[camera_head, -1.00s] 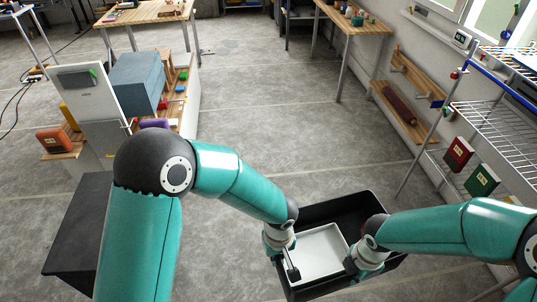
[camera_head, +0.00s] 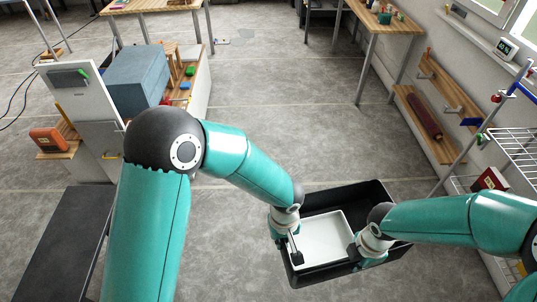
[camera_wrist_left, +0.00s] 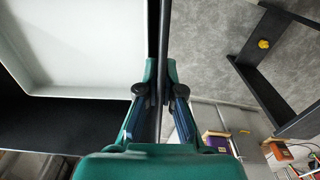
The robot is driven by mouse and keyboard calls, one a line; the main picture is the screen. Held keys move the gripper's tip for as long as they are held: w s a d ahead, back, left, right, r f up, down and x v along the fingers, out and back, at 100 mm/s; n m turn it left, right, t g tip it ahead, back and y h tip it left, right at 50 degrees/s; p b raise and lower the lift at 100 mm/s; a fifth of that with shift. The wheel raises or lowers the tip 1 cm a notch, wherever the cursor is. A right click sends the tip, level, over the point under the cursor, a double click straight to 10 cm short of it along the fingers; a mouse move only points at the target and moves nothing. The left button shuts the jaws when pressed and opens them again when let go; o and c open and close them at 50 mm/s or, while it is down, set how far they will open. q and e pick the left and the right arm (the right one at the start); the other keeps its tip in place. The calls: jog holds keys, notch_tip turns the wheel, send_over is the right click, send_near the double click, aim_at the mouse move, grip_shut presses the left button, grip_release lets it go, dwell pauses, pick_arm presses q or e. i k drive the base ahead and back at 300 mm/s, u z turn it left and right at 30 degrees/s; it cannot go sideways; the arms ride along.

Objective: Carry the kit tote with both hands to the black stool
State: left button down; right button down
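The black kit tote (camera_head: 385,197), with a white tray (camera_head: 322,238) inside, hangs level in front of me in the head view. My left gripper (camera_head: 294,250) is at its left wall. In the left wrist view, my left gripper (camera_wrist_left: 160,100) is shut on the tote's dark wall (camera_wrist_left: 152,35), with the white tray (camera_wrist_left: 75,45) beside it. My right gripper (camera_head: 360,258) is at the near right side of the tote; its fingertips are mostly hidden, but the tote stays level between both. The black stool (camera_head: 62,240) stands at the lower left, partly behind my left arm.
A white unit with a blue-grey box (camera_head: 138,80) and small coloured items stands beyond the stool. A wire rack (camera_head: 515,150) and a low wooden bench (camera_head: 425,125) line the right. Grey floor (camera_head: 290,110) is open in the middle.

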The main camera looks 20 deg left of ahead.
aim_at(72, 237)
jog(key=i, duration=1.05)
jog(key=z, duration=1.9)
jog(key=i, duration=0.15)
jog(key=u, duration=3.35)
jog(key=i, duration=0.2)
jog(key=u, duration=1.8)
jog(key=k, duration=0.4)
jog(key=z, duration=0.05)
